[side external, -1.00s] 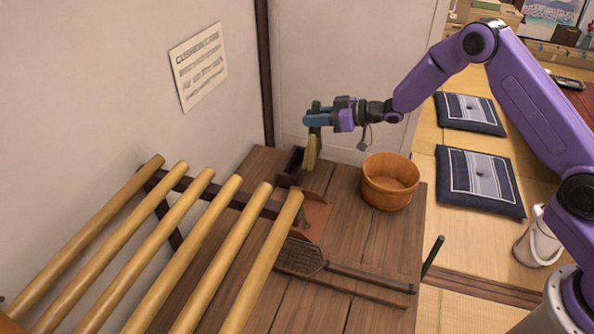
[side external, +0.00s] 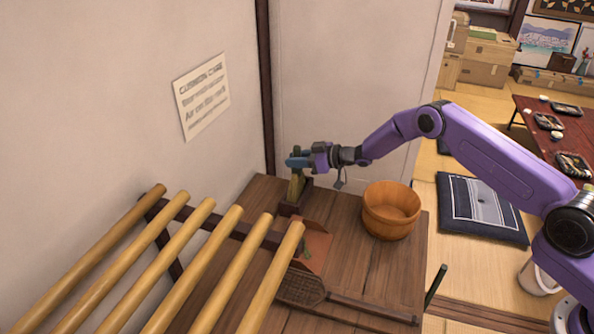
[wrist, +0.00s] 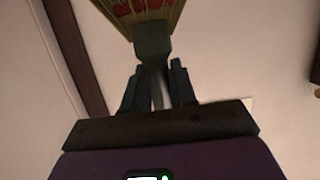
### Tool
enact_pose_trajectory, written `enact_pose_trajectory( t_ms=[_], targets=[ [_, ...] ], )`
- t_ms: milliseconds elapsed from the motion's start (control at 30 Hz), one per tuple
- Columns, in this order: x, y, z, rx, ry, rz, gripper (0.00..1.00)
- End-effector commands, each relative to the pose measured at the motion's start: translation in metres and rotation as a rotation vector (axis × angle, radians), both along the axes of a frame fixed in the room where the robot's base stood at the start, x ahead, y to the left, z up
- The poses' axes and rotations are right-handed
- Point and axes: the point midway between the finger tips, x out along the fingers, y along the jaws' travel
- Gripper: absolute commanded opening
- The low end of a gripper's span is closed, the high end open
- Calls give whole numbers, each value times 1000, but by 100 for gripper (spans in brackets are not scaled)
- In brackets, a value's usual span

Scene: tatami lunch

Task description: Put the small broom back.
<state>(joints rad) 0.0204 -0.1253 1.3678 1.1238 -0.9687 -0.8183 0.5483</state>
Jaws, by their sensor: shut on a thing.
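The small broom (side external: 296,188) has yellowish bristles that point down. My gripper (side external: 296,162) is shut on its dark handle. The broom is at or over a dark wooden box (side external: 289,209) at the back of the wooden table, near the wall corner. I cannot tell whether the bristle tips are inside the box or just above it. In the wrist view the broom's head (wrist: 150,12), with red markings, is at the top, and my gripper's fingers (wrist: 158,88) close around the handle below it.
A reddish-brown dustpan (side external: 314,246) lies in front of the box. A round wooden tub (side external: 390,212) stands to the right. A woven paddle (side external: 300,290) lies nearer. A rack of several bamboo poles (side external: 190,262) fills the left. Walls stand close behind.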

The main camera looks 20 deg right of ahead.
Motion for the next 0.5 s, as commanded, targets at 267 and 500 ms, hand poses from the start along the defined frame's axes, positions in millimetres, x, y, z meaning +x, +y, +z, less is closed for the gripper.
enact_pose_trajectory(
  t_ms=[267,500],
  targets=[
    [0,0,-29,1,1,0,0],
    [0,0,-30,0,0,0,0]
  ],
)
